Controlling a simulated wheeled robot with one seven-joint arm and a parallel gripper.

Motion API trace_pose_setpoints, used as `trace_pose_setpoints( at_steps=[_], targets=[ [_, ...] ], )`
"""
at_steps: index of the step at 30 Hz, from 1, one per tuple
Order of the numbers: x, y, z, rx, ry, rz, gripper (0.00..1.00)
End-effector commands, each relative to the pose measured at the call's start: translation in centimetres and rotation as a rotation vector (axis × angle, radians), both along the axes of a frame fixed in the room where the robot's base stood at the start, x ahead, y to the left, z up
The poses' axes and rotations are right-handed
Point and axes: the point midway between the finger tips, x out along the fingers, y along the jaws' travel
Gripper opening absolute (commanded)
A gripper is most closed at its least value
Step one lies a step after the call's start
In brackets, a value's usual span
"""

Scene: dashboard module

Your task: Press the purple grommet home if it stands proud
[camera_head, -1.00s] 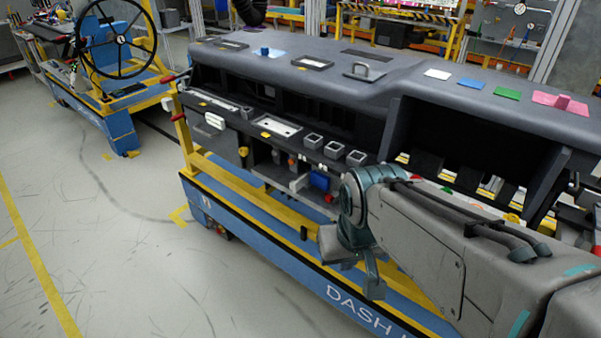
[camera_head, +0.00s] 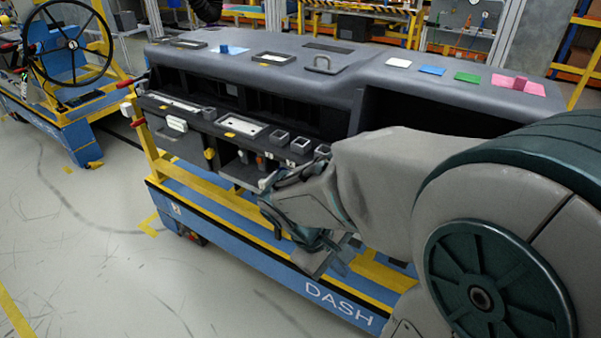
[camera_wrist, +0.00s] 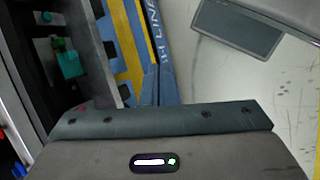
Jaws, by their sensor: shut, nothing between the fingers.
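I cannot make out a purple grommet in either view. The dark grey dashboard module (camera_head: 265,52) rests on a blue and yellow cart (camera_head: 230,222). My gripper (camera_head: 316,262) is shut and empty in the head view, low beside the cart's near side. It is partly hidden by my own arm. In the wrist view, my own hardware fills the bottom, with a dark interior and a teal block (camera_wrist: 69,64) at left.
A pink pad (camera_head: 512,88) with a raised darker pink block lies on the module's right top, near green, blue and white pads. Square sockets (camera_head: 300,145) line the front ledge. A steering-wheel cart (camera_head: 70,110) stands left; floor is clear between.

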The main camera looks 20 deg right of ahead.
Motion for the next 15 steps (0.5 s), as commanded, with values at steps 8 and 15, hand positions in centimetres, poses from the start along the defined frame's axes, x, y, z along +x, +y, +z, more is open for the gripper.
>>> trace_pose_setpoints(
  at_steps=[8,15],
  targets=[
    [3.9,-4.4,-2.7,-0.467,0.363,0.417,0.00],
    [10.7,-3.9,-4.7,-0.865,0.564,0.825,0.00]
  ],
)
